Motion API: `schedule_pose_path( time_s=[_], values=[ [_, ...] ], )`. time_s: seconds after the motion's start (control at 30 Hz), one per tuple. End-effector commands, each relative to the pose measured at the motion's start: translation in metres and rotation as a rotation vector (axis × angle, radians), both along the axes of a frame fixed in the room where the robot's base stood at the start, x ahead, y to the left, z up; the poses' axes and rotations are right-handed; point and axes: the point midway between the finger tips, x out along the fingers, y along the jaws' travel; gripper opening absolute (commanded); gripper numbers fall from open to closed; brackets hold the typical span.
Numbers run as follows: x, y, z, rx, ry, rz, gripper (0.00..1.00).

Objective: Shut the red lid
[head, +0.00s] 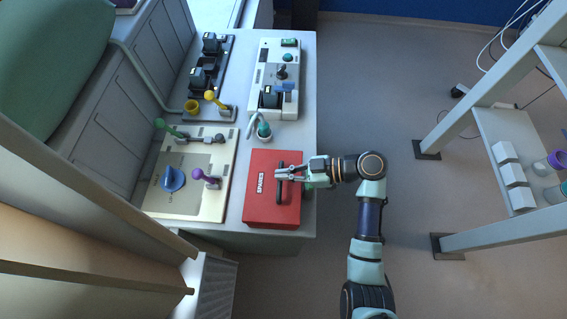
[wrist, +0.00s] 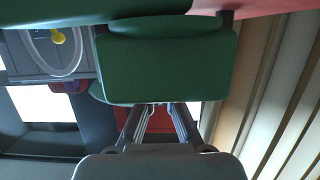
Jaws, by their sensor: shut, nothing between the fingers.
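The red lid (head: 262,207), marked SPARES, lies flat over its box at the front end of the counter. No gap shows under it from above, though its right edge is partly behind my arm. A dark bar handle (head: 280,190) runs along its middle. My gripper (head: 279,173) is shut and empty, over the lid at the handle's upper part. I cannot tell whether it touches. In the wrist view my fingers (wrist: 158,106) point at a red surface, largely hidden by a green block in front.
A cream panel (head: 222,150) with green and purple levers and a blue knob stands left of the box. A teal-topped fitting (head: 264,130) stands close behind it. More control panels (head: 292,101) lie beyond. A grey frame with shelves (head: 490,130) stands right; floor between is clear.

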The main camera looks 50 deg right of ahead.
Motion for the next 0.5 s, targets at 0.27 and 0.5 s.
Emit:
schedule_pose_path(
  time_s=[0.27,0.5],
  values=[
    [0.001,0.002,0.010,0.003,0.020,-0.006,0.00],
    [-0.022,-0.016,0.029,0.005,0.001,-0.004,0.00]
  ],
)
